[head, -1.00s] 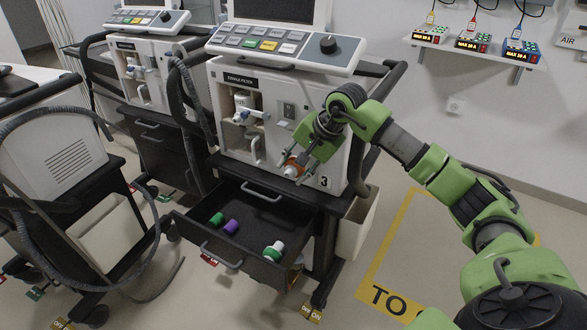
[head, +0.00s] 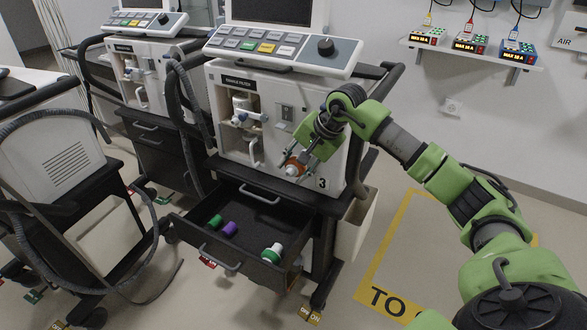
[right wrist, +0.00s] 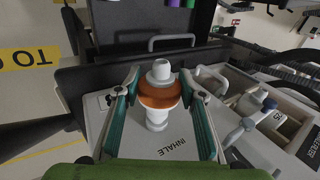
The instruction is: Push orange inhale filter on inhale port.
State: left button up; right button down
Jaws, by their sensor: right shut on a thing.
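The orange inhale filter (head: 294,168) has an orange ring body with white ends. It is at the front panel of the ventilator marked 3 (head: 322,183). In the right wrist view the filter (right wrist: 159,92) sits between the two fingers, one white end away from the panel and the other towards the panel marked INHALE (right wrist: 176,146). My right gripper (head: 297,160) is shut on the filter; it also shows in the right wrist view (right wrist: 162,92). The inhale port is hidden behind the filter, so I cannot tell whether they touch. My left gripper is out of view.
Below the panel an open drawer (head: 190,240) holds a green cap (head: 215,221), a purple cap (head: 229,228) and a green-white filter (head: 272,252). A recess with exhale fittings (head: 245,112) is left of the gripper. A bin (head: 356,222) hangs at the right.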

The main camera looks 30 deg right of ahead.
jog(key=c, duration=1.3)
grip_release()
jog(key=shift+o, duration=0.2)
